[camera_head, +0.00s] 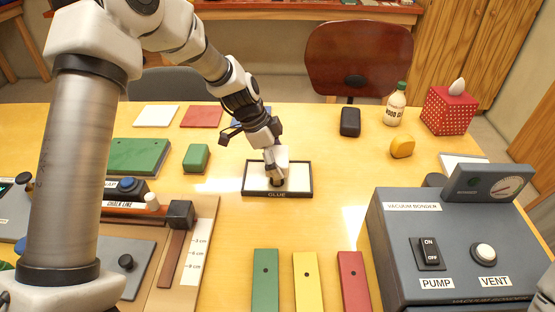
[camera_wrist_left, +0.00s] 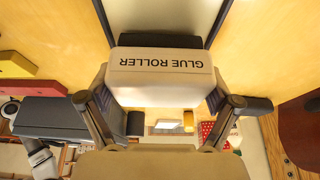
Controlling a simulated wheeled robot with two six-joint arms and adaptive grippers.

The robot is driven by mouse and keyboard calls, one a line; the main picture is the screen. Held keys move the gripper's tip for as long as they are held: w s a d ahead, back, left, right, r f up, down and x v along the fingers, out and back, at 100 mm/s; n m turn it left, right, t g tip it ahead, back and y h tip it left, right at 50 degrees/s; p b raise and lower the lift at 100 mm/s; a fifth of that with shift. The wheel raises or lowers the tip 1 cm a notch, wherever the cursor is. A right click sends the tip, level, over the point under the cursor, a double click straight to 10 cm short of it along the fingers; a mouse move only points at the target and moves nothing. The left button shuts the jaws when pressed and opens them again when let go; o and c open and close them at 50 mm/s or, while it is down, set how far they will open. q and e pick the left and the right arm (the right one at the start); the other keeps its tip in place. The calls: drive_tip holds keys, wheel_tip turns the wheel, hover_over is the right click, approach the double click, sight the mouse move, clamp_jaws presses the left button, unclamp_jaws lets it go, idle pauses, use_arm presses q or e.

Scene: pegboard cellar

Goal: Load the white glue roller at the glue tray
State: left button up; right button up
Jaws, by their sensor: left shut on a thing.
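The white glue roller (camera_wrist_left: 160,88), with its label upside down, fills the middle of the left wrist view. My left gripper (camera_head: 276,168) is shut on it, a finger at each side. In the head view the gripper largely hides the roller. The glue tray (camera_head: 301,179) has a dark rim, a pale bed and a GLUE label, and lies mid-table. The roller is at the tray, its dark end toward the pale bed (camera_wrist_left: 165,14). I cannot tell whether it touches the bed. My right gripper is not in view.
Green (camera_head: 265,283), yellow (camera_head: 307,284) and red (camera_head: 354,283) strips lie in front of the tray. The vacuum bonder (camera_head: 455,245) stands at right, a chalk line fixture (camera_head: 130,208) at left. A green block (camera_head: 196,158) is left of the tray.

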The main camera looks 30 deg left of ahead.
use_arm(q)
drive_tip(key=shift+f+b, duration=0.2)
drive_tip(key=shift+b, duration=0.15)
idle(1.1)
drive_tip(key=shift+r+p, duration=2.45)
drive_tip(key=shift+r, duration=1.15)
drive_tip(key=shift+f, duration=0.1)
